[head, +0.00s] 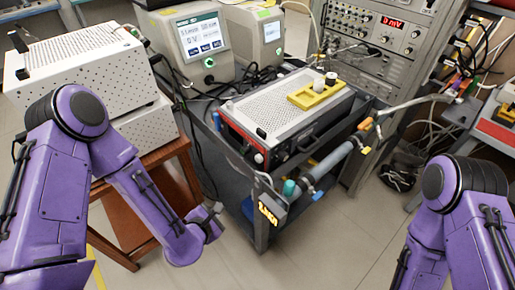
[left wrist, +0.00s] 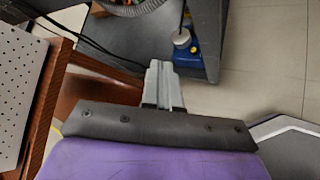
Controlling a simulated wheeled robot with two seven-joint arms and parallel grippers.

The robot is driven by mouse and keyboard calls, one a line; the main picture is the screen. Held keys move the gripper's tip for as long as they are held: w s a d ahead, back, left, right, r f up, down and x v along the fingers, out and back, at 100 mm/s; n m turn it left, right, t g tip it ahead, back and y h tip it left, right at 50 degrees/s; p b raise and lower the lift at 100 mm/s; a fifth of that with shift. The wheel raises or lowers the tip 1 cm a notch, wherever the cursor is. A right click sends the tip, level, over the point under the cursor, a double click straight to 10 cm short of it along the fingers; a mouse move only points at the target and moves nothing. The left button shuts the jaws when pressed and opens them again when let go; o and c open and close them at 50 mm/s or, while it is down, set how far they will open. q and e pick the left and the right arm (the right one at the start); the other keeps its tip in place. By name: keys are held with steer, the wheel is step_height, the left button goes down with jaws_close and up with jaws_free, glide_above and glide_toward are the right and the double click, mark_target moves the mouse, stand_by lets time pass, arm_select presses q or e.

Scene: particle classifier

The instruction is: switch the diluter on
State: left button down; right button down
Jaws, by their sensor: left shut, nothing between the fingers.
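A grey instrument with a perforated top and a red-edged front (head: 285,112) sits on the dark cart (head: 262,215). It may be the diluter; I can read no label on it. My left gripper (head: 217,208) is shut and empty, in front of the cart's near left side and apart from the instrument. In the left wrist view its closed fingers (left wrist: 163,84) point toward the cart's grey shelf. My right arm shows at the right edge, its gripper out of view.
A white perforated box (head: 75,60) stands on a brown wooden table (head: 135,205) at left. Two grey instruments with screens (head: 200,45) stand behind. A pipe (head: 335,160) with valves runs along the cart's right side. Clear floor lies in front.

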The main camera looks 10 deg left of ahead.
mark_target(259, 159)
arm_select(q)
steer(key=w+d+r+n+t+p, duration=0.1)
steer(key=w+r+n+t, duration=0.1)
steer(key=w+r+n, duration=0.2)
step_height(259, 159, up, 4)
steer(key=shift+w+f+n+h, duration=0.15)
steer(key=shift+w+n+h, duration=0.15)
steer(key=shift+n, duration=0.4)
steer(key=shift+d, duration=0.2)
steer(key=shift+w+d, duration=0.9)
steer(key=shift+w, duration=0.25)
steer(key=shift+w+d, duration=0.85)
steer(key=shift+w, duration=0.25)
steer(key=shift+w+d, duration=0.9)
steer(key=shift+w, duration=0.25)
steer(key=shift+w, duration=0.1)
steer(key=shift+w+d+b, duration=0.25)
steer(key=shift+b, duration=0.05)
